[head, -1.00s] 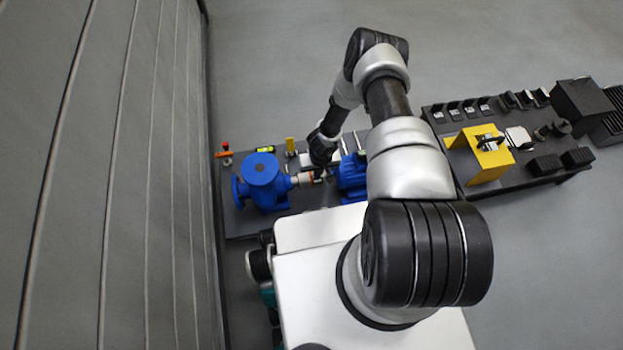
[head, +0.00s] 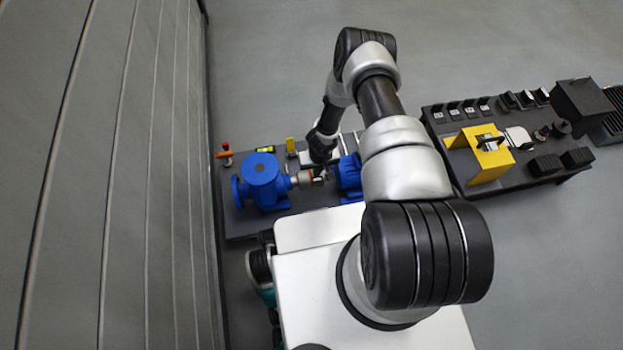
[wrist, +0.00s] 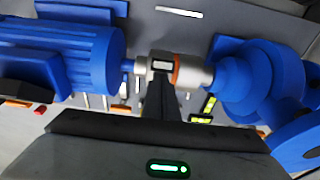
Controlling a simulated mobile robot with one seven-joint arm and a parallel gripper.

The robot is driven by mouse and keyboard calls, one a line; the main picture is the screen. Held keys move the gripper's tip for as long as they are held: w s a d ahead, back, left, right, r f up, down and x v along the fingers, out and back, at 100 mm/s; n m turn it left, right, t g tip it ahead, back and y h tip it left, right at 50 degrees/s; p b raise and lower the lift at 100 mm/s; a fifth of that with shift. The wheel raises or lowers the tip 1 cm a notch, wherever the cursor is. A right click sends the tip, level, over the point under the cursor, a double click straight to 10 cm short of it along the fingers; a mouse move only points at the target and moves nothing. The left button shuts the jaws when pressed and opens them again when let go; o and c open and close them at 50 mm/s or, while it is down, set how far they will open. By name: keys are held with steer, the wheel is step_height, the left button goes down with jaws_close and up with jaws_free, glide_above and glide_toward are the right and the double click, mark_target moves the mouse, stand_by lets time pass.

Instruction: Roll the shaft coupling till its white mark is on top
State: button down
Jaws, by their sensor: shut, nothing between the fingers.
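The shaft coupling (wrist: 191,73) is a silver cylinder with an orange band, lying between a blue motor (wrist: 75,55) and a blue pump (wrist: 255,75) in the wrist view. In the head view the coupling (head: 306,177) shows partly, beside my gripper (head: 321,172). My gripper (wrist: 160,80) is shut and empty, its dark fingertips at the coupling's motor-side half. I cannot tell whether they touch it. A small pale patch with a dark border shows at the fingertips; I cannot tell whether it is the white mark.
The pump (head: 262,180) and motor (head: 349,174) stand close on either side on a dark bench (head: 240,222). A yellow-black level (head: 265,149) and other small tools lie behind. A second bench with a yellow stand (head: 480,157) is to the right.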

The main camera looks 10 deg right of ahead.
steer(key=shift+w, duration=0.3)
stand_by(0.8)
steer(key=shift+w+f, duration=0.1)
stand_by(0.5)
steer(key=shift+w, duration=0.35)
stand_by(0.7)
step_height(320, 180, up, 7)
steer(key=p, duration=0.4)
steer(key=shift+r+p, duration=0.2)
steer(key=shift+p, duration=0.1)
steer(key=shift+w+f, duration=0.1)
